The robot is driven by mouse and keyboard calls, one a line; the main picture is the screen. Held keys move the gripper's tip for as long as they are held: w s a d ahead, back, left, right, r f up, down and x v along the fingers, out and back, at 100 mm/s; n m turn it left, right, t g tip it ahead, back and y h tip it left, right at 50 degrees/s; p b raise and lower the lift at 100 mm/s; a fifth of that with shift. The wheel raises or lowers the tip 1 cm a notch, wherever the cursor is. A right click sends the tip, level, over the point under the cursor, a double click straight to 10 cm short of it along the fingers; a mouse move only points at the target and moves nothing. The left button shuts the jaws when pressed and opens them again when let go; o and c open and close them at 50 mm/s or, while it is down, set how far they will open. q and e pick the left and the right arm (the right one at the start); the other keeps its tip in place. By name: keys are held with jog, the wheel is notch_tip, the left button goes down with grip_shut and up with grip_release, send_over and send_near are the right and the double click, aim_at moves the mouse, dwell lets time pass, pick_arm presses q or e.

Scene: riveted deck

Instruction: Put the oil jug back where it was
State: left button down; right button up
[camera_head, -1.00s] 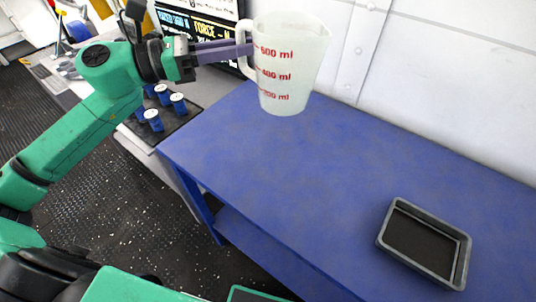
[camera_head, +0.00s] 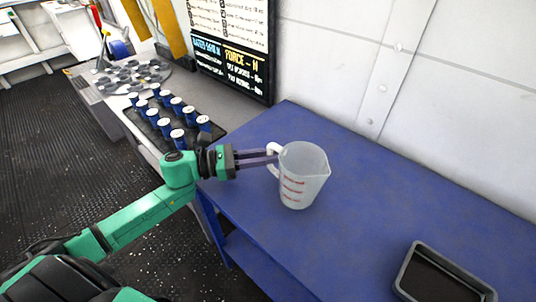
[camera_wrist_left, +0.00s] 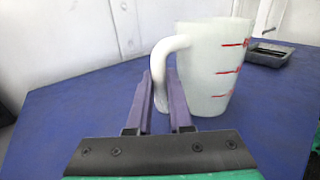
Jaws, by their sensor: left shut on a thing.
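The oil jug (camera_head: 304,176) is a translucent white measuring jug with red marks and a handle on its left side. It is upright at the blue table, toward its left end. I cannot tell whether its base touches the tabletop. My left gripper (camera_head: 275,159) reaches in from the left and is shut on the jug's handle. The left wrist view shows the jug (camera_wrist_left: 212,75) with the handle between the two purple fingers (camera_wrist_left: 163,88). My right gripper is not in view.
The blue table (camera_head: 350,225) is mostly clear. A grey tray (camera_head: 440,275) with a dark inside lies at the right. Several blue, white-topped containers (camera_head: 178,137) stand in a dark rack on the grey bench beyond the table's left end. A white riveted wall (camera_head: 330,60) runs behind.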

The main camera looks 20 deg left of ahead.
pick_arm(q)
jog(key=shift+f, duration=0.1)
jog(key=c, duration=0.8)
grip_release()
jog(key=shift+a, duration=0.1)
jog(key=b+v, duration=0.2)
jog(key=v, duration=1)
